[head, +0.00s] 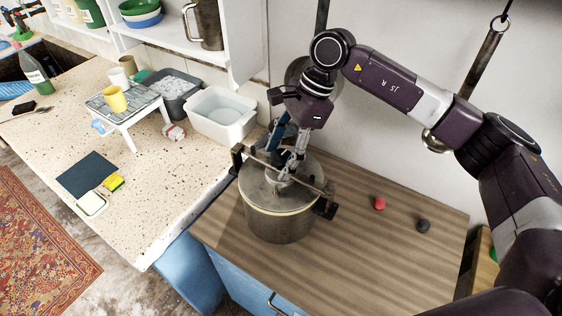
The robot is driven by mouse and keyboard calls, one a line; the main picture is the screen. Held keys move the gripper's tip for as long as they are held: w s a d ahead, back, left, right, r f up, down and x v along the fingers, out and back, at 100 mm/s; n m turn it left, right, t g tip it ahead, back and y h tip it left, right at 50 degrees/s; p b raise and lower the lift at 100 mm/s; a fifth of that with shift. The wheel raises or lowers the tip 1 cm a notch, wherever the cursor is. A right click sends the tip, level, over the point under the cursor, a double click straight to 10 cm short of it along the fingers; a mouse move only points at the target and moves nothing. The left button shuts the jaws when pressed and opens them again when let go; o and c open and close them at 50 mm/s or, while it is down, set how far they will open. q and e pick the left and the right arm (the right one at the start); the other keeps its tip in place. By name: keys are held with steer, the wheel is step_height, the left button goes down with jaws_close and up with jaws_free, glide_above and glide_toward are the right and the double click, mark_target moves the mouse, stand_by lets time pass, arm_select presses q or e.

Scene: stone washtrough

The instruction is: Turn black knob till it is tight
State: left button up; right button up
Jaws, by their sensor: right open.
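A metal pot (280,222) with a flat lid (258,184) stands on the wood-topped counter. A bar crosses above the lid between two dark end brackets, one at the back left and one at the front right (326,208). My right gripper (283,172) points down over the middle of the lid, open. Its fingers cover the lid's centre, so I cannot tell whether a knob is between them. A small black knob-like piece (423,226) lies on the wood to the right, apart from the pot. My left gripper is not in view.
A small red piece (379,203) lies on the wooden top (365,250) left of the black one. A white basin (220,115) and a grey tub (174,92) stand behind left. The wood in front right of the pot is clear.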

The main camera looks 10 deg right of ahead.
steer(key=c, duration=0.9)
steer(key=shift+f+m+t+b, duration=0.15)
steer(key=shift+m+t+b, duration=0.3)
steer(key=shift+m, duration=0.45)
steer(key=m+t+b, duration=0.1)
steer(key=m, duration=0.2)
steer(key=m+t+b, duration=0.1)
steer(key=m+b, duration=0.1)
steer(key=m, duration=0.1)
steer(key=shift+h, duration=0.4)
steer(key=m+t+h+b, duration=0.1)
steer(key=m, duration=0.2)
steer(key=m+b, duration=0.2)
steer(key=m, duration=0.1)
steer(key=shift+t+h, duration=0.35)
steer(key=shift+h, duration=0.05)
steer(key=shift+m+h+b, duration=0.4)
steer(key=shift+m+b, duration=0.15)
steer(key=shift+m, duration=0.55)
steer(key=o, duration=0.9)
